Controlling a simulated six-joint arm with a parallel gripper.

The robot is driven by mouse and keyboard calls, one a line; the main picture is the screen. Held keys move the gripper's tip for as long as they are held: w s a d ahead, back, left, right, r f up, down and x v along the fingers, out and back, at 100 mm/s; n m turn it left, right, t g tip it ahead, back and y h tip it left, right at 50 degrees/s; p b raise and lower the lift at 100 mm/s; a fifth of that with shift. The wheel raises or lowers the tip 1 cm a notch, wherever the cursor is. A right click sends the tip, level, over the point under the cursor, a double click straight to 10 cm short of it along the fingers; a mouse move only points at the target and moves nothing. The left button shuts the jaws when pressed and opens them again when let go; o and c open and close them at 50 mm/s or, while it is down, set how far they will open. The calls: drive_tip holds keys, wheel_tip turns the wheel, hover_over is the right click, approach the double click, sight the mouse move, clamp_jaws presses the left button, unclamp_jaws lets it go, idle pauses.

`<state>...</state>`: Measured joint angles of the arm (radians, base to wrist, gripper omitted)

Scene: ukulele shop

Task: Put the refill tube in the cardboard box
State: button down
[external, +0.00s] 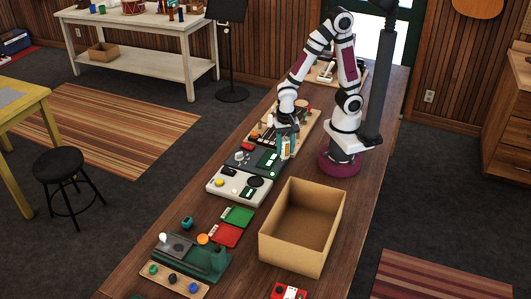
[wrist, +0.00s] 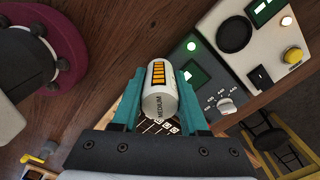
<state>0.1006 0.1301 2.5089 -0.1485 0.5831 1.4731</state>
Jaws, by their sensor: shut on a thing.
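The refill tube (wrist: 160,95) is a white cylinder with an orange and black label and the word MEDIUM, seen in the wrist view between the teal fingers. My gripper (wrist: 158,100) is shut on it. In the external view the tube (external: 285,147) hangs under my gripper (external: 286,138), over the bench near the dark device. The cardboard box (external: 273,244) is open-topped, looks empty, and stands on the bench in front of my base. The tube is apart from the box. The box does not show in the wrist view.
A grey-white device (external: 240,187) with a yellow button lies between my gripper and the box's left side. A green card (external: 238,216) and a red card (external: 225,235) lie left of the box. A green device (external: 206,262) sits nearer the front.

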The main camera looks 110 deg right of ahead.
drive_tip(key=s+d+r, duration=0.1)
drive_tip(key=d+r, duration=0.3)
drive_tip(key=r, duration=0.4)
drive_tip(key=w+a+r+n, duration=0.1)
drive_tip(key=w+a+n, duration=0.3)
drive_tip(key=w+a, duration=0.65)
drive_tip(key=n, duration=0.5)
hover_over(299, 239)
drive_tip(key=w+a, duration=0.2)
drive_tip(key=a, duration=0.1)
drive_tip(key=f, duration=0.1)
wheel_tip(299, 239, down, 15)
drive_tip(key=shift+s+f, duration=0.1)
drive_tip(key=shift+f, duration=0.2)
drive_tip(key=shift+f, duration=0.1)
